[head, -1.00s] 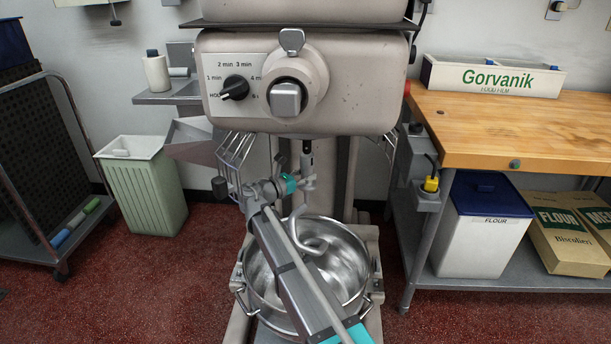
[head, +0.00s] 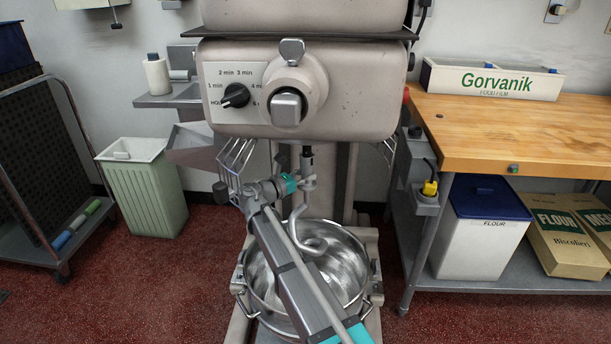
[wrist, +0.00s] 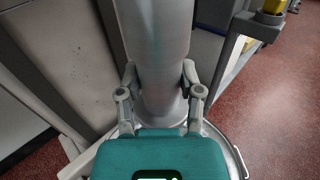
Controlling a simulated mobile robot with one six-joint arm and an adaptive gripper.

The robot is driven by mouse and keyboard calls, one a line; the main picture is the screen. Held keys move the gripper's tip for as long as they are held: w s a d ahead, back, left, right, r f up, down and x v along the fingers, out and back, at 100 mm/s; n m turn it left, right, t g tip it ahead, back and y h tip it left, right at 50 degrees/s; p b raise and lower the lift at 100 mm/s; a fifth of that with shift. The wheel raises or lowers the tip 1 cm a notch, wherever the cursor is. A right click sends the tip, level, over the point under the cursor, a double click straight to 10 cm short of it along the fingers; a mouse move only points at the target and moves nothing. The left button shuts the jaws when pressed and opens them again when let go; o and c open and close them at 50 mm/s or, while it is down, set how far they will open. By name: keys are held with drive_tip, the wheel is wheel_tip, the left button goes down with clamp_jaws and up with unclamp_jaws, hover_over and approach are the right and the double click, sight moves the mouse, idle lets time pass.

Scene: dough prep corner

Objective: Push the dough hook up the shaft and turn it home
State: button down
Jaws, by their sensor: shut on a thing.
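The dough hook (head: 297,222) is a grey curved hook hanging upright under the mixer head, its curl over the bowl. My gripper (head: 307,183) is shut on the hook's upper part, just below the mixer's shaft (head: 307,151). The hook's top is in line with the shaft and appears to meet it; I cannot tell how far it sits on it or how it is turned. In the wrist view, the gripper's fingers (wrist: 160,97) lie on either side of a thick grey cylinder (wrist: 155,45), with a wider collar low down between them.
The steel bowl (head: 352,236) stands below the hook, with my arm across its front. The mixer head (head: 365,95) is close above. A wire guard (head: 236,158) hangs at the left. A wooden-topped bench (head: 520,130) stands at the right and a green bin (head: 145,190) at the left.

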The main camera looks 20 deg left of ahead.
drive_tip(key=shift+r+p, duration=1.1)
drive_tip(key=shift+r, duration=0.1)
drive_tip(key=shift+s+d+n+t+y, duration=0.15)
drive_tip(key=shift+n+t+y, duration=0.5)
drive_tip(key=shift+n+y, duration=0.7)
drive_tip(key=shift+d+n+t+y, duration=0.1)
drive_tip(key=shift+n+t+y, duration=0.65)
drive_tip(key=shift+y, duration=1.1)
drive_tip(key=shift+n+g+y, duration=0.2)
drive_tip(key=shift+n+y, duration=1.25)
drive_tip(key=shift+y, duration=0.6)
drive_tip(key=shift+n+g+y, duration=0.2)
drive_tip(key=shift+n+y, duration=1.25)
drive_tip(key=shift+y, duration=0.6)
